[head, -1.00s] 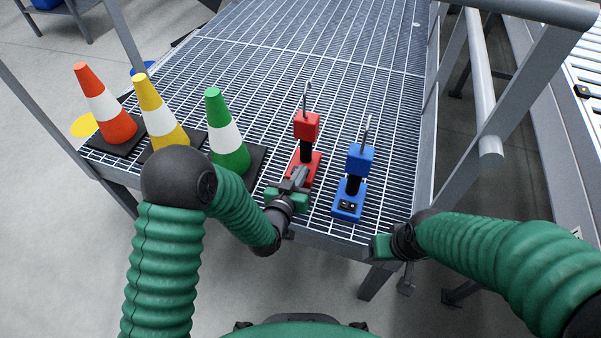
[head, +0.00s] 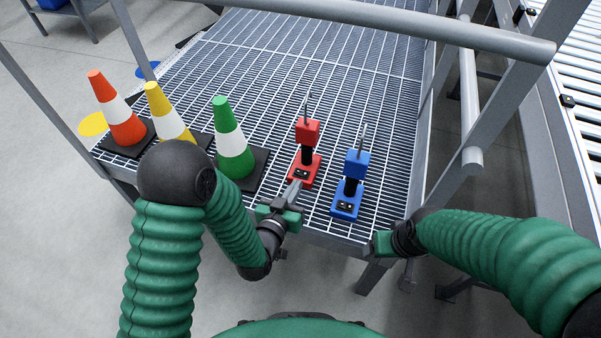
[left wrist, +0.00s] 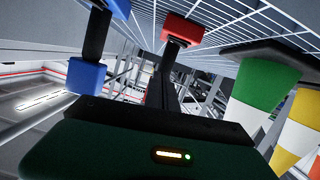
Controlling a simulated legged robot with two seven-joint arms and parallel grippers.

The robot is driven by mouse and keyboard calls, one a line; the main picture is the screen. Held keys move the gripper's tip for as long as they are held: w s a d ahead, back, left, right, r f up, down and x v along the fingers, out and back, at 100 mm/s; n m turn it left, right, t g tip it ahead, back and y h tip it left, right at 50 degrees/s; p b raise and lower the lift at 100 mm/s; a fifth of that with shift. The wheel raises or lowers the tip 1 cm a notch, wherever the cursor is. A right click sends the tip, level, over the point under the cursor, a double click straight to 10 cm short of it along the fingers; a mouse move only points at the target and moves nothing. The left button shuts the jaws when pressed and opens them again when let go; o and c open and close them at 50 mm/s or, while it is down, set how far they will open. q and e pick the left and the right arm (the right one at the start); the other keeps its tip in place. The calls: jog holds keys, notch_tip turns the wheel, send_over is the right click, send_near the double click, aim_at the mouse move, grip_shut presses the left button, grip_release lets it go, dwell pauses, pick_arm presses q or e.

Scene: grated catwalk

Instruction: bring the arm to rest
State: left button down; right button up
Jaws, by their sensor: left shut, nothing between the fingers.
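My left gripper (head: 294,192) is shut and empty at the front edge of the grated platform (head: 330,75), just in front of the red device (head: 307,133). I cannot tell whether its fingertips touch the red base. My right gripper (head: 384,243) hangs at the platform's front right corner; its fingers are hidden. The blue device (head: 356,163) stands upright to the right of the red one. In the left wrist view the red device (left wrist: 183,29) is near the fingers, and the blue device (left wrist: 88,75) is to the left.
An orange cone (head: 118,110), a yellow cone (head: 165,114) and a green cone (head: 232,140) stand on the platform's left. A grey railing (head: 400,25) crosses the back and right. A roller conveyor (head: 570,110) lies beyond it. The middle of the platform is clear.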

pick_arm(q)
jog(key=shift+s+a+r, duration=0.15)
jog(key=shift+s, duration=0.5)
